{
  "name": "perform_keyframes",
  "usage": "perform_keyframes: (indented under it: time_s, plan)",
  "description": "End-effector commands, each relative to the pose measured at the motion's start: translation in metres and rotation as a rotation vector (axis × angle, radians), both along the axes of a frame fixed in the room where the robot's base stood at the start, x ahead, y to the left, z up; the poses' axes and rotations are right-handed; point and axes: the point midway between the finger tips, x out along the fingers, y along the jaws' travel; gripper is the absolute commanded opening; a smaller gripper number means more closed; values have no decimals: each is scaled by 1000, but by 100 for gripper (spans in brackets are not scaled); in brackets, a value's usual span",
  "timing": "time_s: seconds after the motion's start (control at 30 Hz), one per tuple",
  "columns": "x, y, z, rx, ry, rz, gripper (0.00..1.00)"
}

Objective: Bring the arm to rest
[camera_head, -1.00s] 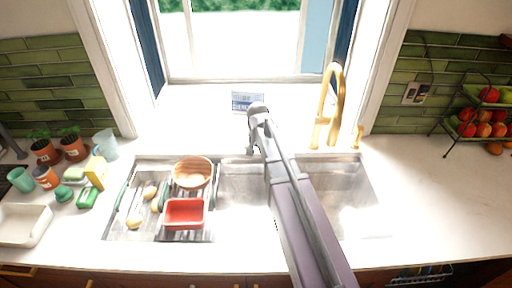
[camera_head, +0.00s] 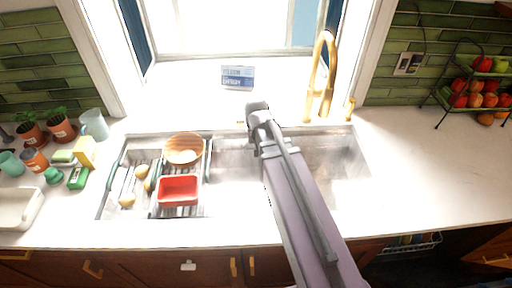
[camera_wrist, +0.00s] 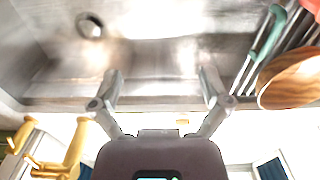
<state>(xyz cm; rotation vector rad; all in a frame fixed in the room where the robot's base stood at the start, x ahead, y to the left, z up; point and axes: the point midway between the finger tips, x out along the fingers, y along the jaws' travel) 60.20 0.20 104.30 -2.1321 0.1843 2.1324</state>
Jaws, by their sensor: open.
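My arm (camera_head: 300,200) reaches up from the bottom edge in the head view, over the sink (camera_head: 340,165), with its end near the window sill. The gripper is hidden behind the arm's end there. In the wrist view my gripper (camera_wrist: 160,85) has its two fingers spread wide with nothing between them. The steel sink basin lies beyond the fingertips, with its drain (camera_wrist: 90,27) at the upper left.
A drying rack (camera_head: 150,206) at the left of the sink holds a wooden bowl (camera_head: 184,150) and red dish (camera_head: 179,189). A golden faucet (camera_head: 331,70) stands behind the sink. The right counter (camera_head: 425,175) is mostly clear. A fruit stand (camera_head: 440,100) stands far right.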

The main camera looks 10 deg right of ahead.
Motion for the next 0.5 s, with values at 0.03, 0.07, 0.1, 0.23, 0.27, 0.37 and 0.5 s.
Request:
perform_keyframes:
  time_s: [0.03, 0.07, 0.1, 0.23, 0.27, 0.37, 0.5]
  plan:
    - [-1, 0, 0, 0, 0, 1, 97]
    - [-1, 0, 0, 0, 0, 2, 97]
    - [-1, 0, 0, 0, 0, 2, 97]
    - [0, 0, 0, 0, 0, 1, 97]
    - [0, 0, 0, 0, 0, 1, 97]
    - [-2, 0, 0, 0, 0, 3, 97]
    - [-16, 0, -3, 0, 0, 33, 97]
